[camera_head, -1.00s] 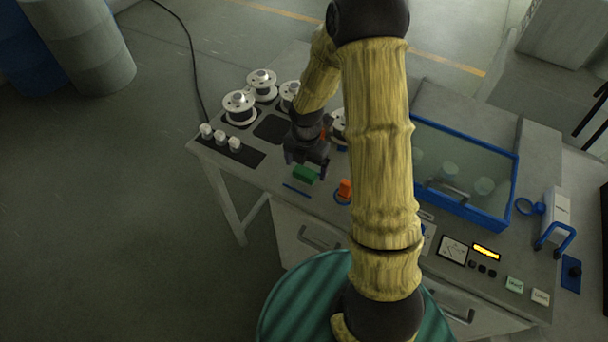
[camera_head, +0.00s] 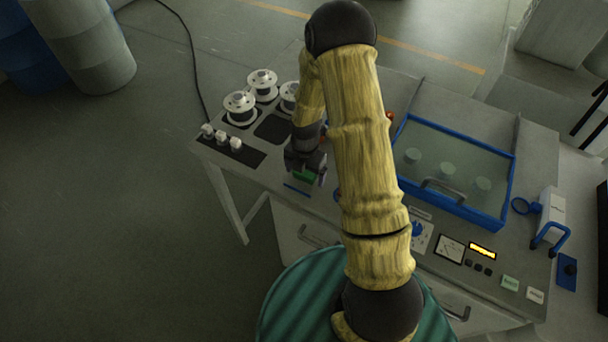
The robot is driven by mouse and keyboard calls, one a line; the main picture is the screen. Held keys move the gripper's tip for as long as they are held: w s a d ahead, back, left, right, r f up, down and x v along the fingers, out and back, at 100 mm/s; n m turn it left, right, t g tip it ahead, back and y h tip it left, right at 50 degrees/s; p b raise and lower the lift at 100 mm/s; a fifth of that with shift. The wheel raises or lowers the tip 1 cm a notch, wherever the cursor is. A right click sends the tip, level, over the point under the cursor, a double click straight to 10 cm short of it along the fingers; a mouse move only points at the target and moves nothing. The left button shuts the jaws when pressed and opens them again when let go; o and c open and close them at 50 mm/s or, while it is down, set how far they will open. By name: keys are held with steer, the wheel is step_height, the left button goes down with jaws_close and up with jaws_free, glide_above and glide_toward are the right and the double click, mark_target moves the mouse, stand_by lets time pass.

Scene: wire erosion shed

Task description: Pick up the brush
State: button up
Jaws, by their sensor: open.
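A small green block-shaped thing (camera_head: 304,176), which looks like the brush, is at the front left of the bench. It is partly hidden by my gripper (camera_head: 306,174). My gripper is open and points down, with its dark fingers to either side of the green thing. I cannot tell whether the fingers touch it. A thin blue strip (camera_head: 296,189) lies on the bench just in front of it.
Wire spools (camera_head: 240,108) stand behind the gripper, and white knobs (camera_head: 221,138) are to its left. A blue-framed clear tank (camera_head: 455,170) with a handle fills the bench's right side. A meter and display panel (camera_head: 452,247) lie in front of it.

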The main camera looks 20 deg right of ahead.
steer(key=shift+c, duration=0.4)
steer(key=c, duration=1.1)
steer(key=shift+r, duration=0.15)
step_height(320, 180, up, 8)
steer(key=shift+r+b, duration=0.25)
steer(key=shift+b, duration=0.7)
steer(key=shift+r, duration=0.65)
